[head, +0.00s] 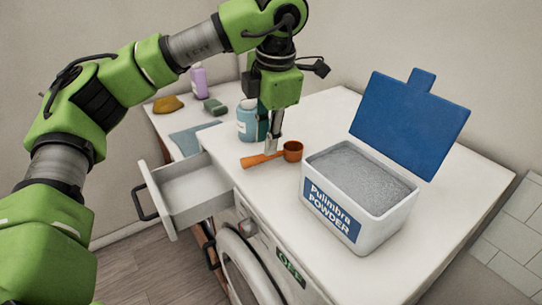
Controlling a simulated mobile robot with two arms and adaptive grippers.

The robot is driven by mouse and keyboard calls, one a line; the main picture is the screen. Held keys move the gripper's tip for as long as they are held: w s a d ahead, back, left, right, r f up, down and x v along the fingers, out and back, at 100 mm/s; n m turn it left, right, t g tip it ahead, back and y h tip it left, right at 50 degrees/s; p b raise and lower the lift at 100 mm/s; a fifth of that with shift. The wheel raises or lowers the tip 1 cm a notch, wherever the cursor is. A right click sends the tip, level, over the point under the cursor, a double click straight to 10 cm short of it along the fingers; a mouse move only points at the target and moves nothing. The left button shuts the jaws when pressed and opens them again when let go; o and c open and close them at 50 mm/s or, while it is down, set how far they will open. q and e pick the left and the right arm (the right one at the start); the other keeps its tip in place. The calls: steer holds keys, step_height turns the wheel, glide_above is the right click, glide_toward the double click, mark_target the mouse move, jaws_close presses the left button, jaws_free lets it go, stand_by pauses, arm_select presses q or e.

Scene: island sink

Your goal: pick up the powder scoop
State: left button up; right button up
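The orange powder scoop (292,151) lies on the white countertop, its round cup to the right and its handle pointing left. My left gripper (271,147) points straight down just behind the scoop, close to where the handle meets the cup. Its fingers overlap each other from this angle, so I cannot tell how far apart they are or whether they touch the handle. My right gripper is not in view.
A white powder box (340,232) with its blue lid (408,125) raised stands right of the scoop. A blue bottle (247,122) stands behind my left gripper. An open, empty drawer (190,191) juts out at the front left. The counter's right side is clear.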

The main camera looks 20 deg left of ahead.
mark_target(272, 157)
arm_select(q)
steer(key=shift+f+p, duration=0.3)
steer(key=shift+p, duration=0.1)
steer(key=f, duration=0.1)
steer(key=f+p, duration=0.1)
steer(key=f, duration=0.1)
steer(key=shift+w+a+f+p, duration=0.2)
steer(key=shift+a+f+p, duration=0.05)
steer(key=shift+p, duration=0.15)
steer(key=shift+f, duration=0.45)
steer(key=c, duration=0.5)
steer(key=shift+c, duration=0.2)
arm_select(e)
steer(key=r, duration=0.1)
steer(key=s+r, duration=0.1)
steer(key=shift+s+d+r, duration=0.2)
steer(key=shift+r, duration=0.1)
arm_select(q)
steer(key=shift+r, duration=0.15)
